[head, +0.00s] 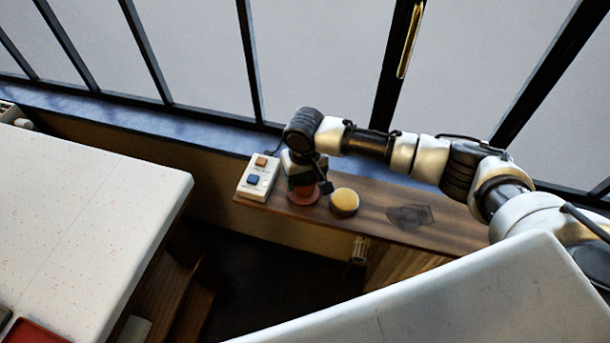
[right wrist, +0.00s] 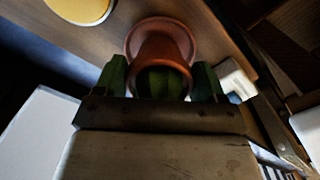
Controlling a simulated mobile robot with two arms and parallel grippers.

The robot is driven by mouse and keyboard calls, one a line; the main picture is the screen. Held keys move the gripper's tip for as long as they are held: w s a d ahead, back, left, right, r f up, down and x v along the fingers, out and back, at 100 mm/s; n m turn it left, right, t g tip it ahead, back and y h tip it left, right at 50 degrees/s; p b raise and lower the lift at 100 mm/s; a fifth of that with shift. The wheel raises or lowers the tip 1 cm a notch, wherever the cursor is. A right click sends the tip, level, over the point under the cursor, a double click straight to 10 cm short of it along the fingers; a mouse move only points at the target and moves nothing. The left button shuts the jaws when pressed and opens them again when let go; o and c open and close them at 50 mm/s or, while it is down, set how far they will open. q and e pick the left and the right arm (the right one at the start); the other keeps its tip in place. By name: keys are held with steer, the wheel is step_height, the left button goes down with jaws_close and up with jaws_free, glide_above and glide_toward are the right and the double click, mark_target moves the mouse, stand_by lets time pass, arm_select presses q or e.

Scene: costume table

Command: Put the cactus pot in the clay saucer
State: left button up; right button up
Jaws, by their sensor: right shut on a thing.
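My right gripper (head: 304,181) points down over the left part of the wooden shelf and is shut on the cactus pot. In the right wrist view, the terracotta pot (right wrist: 161,52), with the green cactus (right wrist: 160,84) in it, sits between the two fingers (right wrist: 160,80). The clay saucer (head: 303,198) lies on the shelf below the gripper. In the right wrist view its rim (right wrist: 184,33) shows around the far end of the pot. The pot overlaps the saucer; I cannot tell whether they touch. My left gripper is out of view.
A white box with orange and blue buttons (head: 258,177) stands left of the saucer. A round yellow-topped thing (head: 344,201) stands close to its right. A dark flat patch (head: 410,216) lies farther right on the wooden shelf (head: 375,212). Window bars rise behind. A white table (head: 85,200) is at left.

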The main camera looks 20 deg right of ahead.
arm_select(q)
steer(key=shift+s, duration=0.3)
arm_select(e)
steer(key=shift+f, duration=0.15)
steer(key=o, duration=1)
steer(key=shift+f, duration=0.1)
step_height(320, 180, up, 12)
steer(key=shift+r+b, duration=0.15)
steer(key=shift+b, duration=0.6)
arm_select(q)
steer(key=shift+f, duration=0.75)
arm_select(e)
steer(key=shift+a, duration=0.1)
